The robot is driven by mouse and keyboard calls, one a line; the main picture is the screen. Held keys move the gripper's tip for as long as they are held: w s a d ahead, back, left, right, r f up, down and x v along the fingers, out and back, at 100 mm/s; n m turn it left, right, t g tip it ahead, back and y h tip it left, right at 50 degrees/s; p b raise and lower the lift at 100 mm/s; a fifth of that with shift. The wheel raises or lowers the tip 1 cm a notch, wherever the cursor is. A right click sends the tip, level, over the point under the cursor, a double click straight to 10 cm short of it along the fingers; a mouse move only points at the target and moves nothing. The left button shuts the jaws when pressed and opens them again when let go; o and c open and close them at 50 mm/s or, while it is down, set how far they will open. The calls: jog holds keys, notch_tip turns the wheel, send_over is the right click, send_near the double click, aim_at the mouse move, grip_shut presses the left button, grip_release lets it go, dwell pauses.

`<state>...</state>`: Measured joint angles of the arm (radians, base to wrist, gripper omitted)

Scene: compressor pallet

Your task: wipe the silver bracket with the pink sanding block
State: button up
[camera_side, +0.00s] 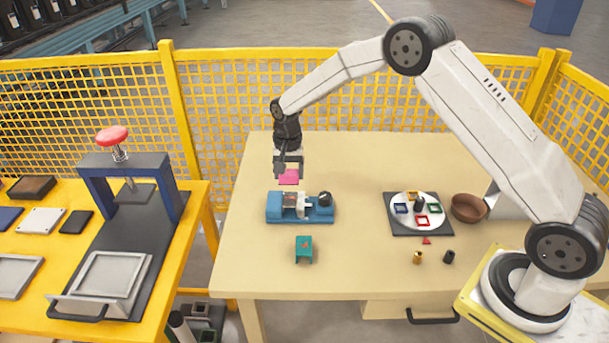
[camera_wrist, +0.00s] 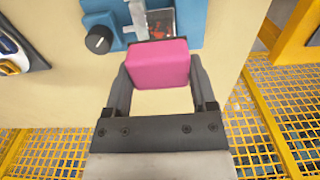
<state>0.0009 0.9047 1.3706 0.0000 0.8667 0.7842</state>
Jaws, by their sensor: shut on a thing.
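The pink sanding block (camera_side: 289,177) is held between the fingers of my gripper (camera_side: 289,168), above and just behind the blue vise (camera_side: 275,208). In the wrist view the pink block (camera_wrist: 158,63) fills the space between my gripper's two fingers (camera_wrist: 160,80). The silver bracket (camera_side: 290,199) appears to sit in the vise. In the wrist view a dark, shiny face with reddish marks (camera_wrist: 160,22) shows beyond the block, beside a pale metal jaw (camera_wrist: 137,15). The block hides part of this area. The block looks raised above the vise, apart from it.
A teal bracket (camera_side: 304,250) stands in front of the vise. To the right are a round white plate (camera_side: 402,223) with several coloured pieces on a dark mat (camera_side: 398,232), and a brown bowl (camera_side: 468,208). Yellow fencing (camera_side: 225,100) runs behind the table. The table's back left is clear.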

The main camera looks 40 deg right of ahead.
aim_at(290, 203)
jog(key=shift+f, duration=0.15)
dwell(0.3)
jog(key=shift+f, duration=3.4)
jog(key=shift+w+d+f, duration=0.35)
jog(key=shift+d+f, duration=0.05)
jog(key=shift+f, duration=0.25)
jog(key=shift+c, duration=0.6)
jog(key=shift+w+d, duration=1)
jog(key=shift+s+a+r, duration=0.1)
jog(key=shift+s+a, duration=1.35)
jog(key=shift+w+d+r, duration=0.1)
jog(key=shift+r, duration=3.95)
